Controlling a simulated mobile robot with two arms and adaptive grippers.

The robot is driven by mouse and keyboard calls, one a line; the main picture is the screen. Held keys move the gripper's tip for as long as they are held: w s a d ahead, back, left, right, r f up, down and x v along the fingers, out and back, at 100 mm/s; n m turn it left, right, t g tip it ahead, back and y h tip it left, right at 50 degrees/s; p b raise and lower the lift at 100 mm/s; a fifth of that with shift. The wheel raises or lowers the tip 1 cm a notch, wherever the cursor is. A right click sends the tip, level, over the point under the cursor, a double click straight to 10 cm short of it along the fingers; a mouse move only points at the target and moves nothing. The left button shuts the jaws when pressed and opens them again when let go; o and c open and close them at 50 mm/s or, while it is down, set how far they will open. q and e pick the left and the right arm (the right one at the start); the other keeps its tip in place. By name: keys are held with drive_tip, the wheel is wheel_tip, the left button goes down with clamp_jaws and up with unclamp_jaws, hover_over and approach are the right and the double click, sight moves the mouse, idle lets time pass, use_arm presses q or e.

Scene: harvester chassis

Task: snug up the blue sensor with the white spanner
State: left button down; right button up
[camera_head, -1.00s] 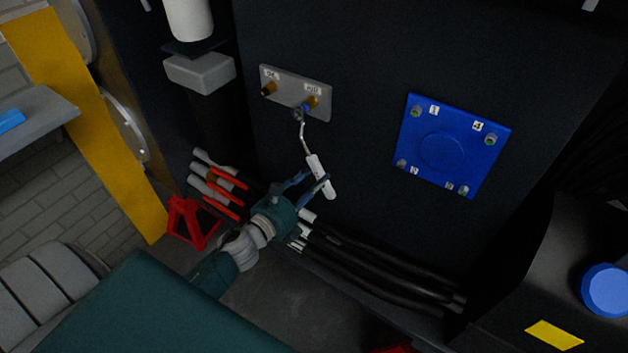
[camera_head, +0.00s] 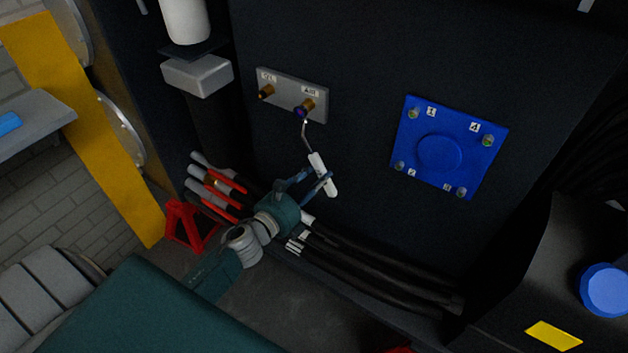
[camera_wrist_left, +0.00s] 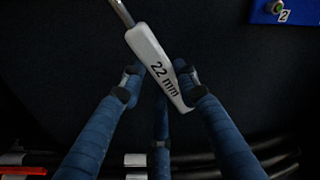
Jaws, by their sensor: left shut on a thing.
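The grey sensor plate (camera_head: 285,78) on the dark chassis wall carries two brass fittings. The blue sensor (camera_head: 302,110) is the right one, its blue part mostly behind the spanner's head. My left gripper (camera_head: 317,177) is shut on the handle of the white spanner (camera_head: 321,170), below the plate. The spanner's thin bent shaft runs up to the blue sensor; whether its jaw is seated around it or only in front, I cannot tell. In the left wrist view the spanner's handle (camera_wrist_left: 153,62) reads "22 mm" between the blue fingers. My right gripper is not in view.
A blue cover (camera_head: 447,146) with corner bolts is to the right. Red-and-grey hose ends (camera_head: 215,185) and a red stand (camera_head: 190,223) are at the left. Black hoses (camera_head: 380,268) run below the gripper. The wall between plate and cover is clear.

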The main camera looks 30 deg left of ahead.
use_arm(q)
drive_tip(key=shift+w, duration=0.3)
drive_tip(key=a+m+b, duration=0.1)
drive_tip(key=a+f+m+b, duration=0.1)
drive_tip(key=shift+w+a, duration=0.1)
drive_tip(key=shift+a, duration=0.25)
idle(0.4)
drive_tip(key=a+m+b, duration=0.1)
drive_tip(key=a, duration=0.2)
drive_tip(key=shift+w+f+m+b, duration=0.15)
drive_tip(key=shift+f+m+b, duration=0.15)
drive_tip(key=shift+m+b, duration=0.1)
idle(0.3)
